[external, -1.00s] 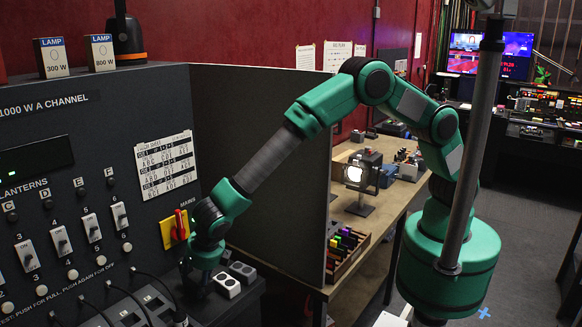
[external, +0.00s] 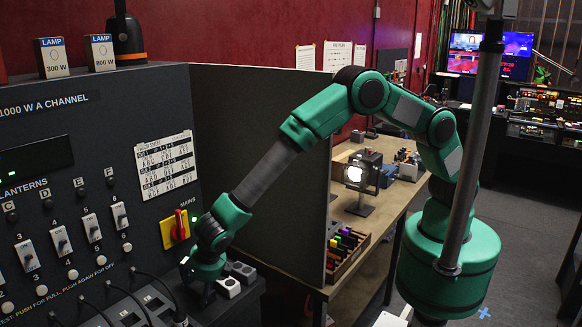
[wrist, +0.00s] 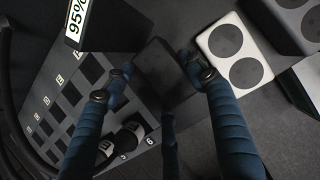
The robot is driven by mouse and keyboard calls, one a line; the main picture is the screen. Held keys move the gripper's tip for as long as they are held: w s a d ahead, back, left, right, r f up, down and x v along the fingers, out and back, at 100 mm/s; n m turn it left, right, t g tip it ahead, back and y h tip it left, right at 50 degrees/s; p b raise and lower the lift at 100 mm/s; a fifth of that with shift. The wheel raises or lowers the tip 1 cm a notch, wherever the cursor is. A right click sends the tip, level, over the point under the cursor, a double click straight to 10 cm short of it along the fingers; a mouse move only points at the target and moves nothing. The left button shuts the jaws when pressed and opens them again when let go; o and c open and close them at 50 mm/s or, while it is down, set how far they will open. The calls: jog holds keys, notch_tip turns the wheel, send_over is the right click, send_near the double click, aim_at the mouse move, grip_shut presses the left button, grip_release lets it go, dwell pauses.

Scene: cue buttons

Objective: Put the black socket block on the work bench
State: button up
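The black socket block (wrist: 165,75) shows in the wrist view as a dark block between my fingertips. Its socket face is hard to make out. The work bench (external: 372,226) stands to the right, behind a dark partition.
A white block with two round sockets (wrist: 235,50) sits close to the right finger; grey blocks (wrist: 290,20) lie beyond it. The dark partition (external: 265,150) stands between ledge and bench. The bench holds a lamp (external: 360,175) and a rack of coloured pieces (external: 346,245).

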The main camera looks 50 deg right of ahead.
dwell(0.3)
jog(key=v, duration=1.2)
jog(key=shift+r+p, duration=0.2)
jog(key=shift+p, duration=0.1)
jog(key=shift+o, duration=0.3)
jog(key=o, duration=0.3)
